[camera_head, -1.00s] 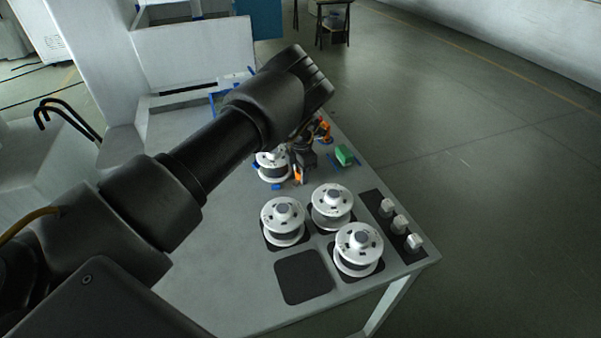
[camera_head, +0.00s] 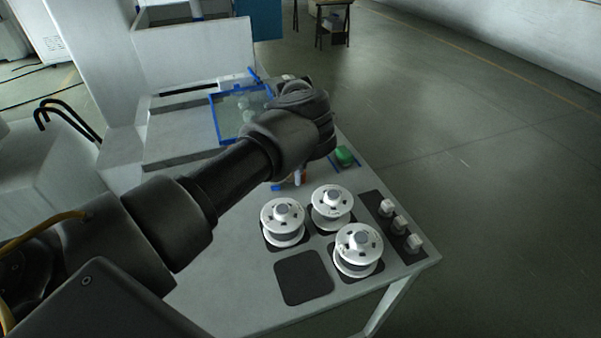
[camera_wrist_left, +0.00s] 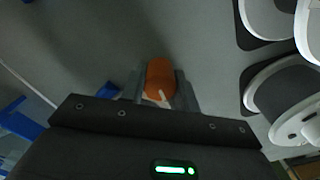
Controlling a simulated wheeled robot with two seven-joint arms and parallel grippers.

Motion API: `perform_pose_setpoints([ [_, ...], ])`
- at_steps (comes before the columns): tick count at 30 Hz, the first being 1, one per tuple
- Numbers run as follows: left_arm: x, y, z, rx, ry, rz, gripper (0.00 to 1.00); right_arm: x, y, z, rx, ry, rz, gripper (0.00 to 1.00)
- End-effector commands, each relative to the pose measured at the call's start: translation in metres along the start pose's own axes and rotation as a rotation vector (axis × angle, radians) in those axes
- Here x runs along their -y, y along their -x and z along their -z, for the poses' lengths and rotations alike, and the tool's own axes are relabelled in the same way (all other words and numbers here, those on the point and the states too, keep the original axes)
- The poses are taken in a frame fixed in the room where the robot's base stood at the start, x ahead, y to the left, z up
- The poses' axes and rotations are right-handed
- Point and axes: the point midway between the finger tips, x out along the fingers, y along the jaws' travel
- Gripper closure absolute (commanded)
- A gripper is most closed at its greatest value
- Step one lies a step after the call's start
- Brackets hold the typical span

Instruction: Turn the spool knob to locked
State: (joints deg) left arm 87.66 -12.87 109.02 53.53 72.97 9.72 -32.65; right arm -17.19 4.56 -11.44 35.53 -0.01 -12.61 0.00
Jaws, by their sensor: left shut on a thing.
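The knob (camera_wrist_left: 160,76) is an orange oval with a white mark at its lower end in the left wrist view. My left gripper (camera_wrist_left: 161,92) is shut on it, with one grey finger on each side. In the head view my left wrist hides the fingers, and only a small orange patch (camera_head: 304,175), likely the knob, shows below it. I cannot read any locked marking. My right gripper is not in view.
Three white spools (camera_head: 283,222) stand on dark pads, beside an empty pad (camera_head: 303,277). White knobs (camera_head: 399,222) line the right edge of the table (camera_head: 215,270). A green button (camera_head: 344,156) and a blue-framed clear panel (camera_head: 217,122) are near my wrist.

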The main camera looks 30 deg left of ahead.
Motion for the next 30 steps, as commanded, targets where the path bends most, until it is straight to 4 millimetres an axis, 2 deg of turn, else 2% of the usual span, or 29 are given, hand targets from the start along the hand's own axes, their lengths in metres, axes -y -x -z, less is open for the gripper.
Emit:
perform_pose_setpoints([
  [18,0.0,0.003,0.002,-0.005,-0.546,0.001,0.92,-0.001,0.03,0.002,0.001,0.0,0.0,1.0],
  [30,0.0,0.001,0.002,-0.005,-0.727,0.001,0.92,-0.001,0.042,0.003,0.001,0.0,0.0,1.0],
])
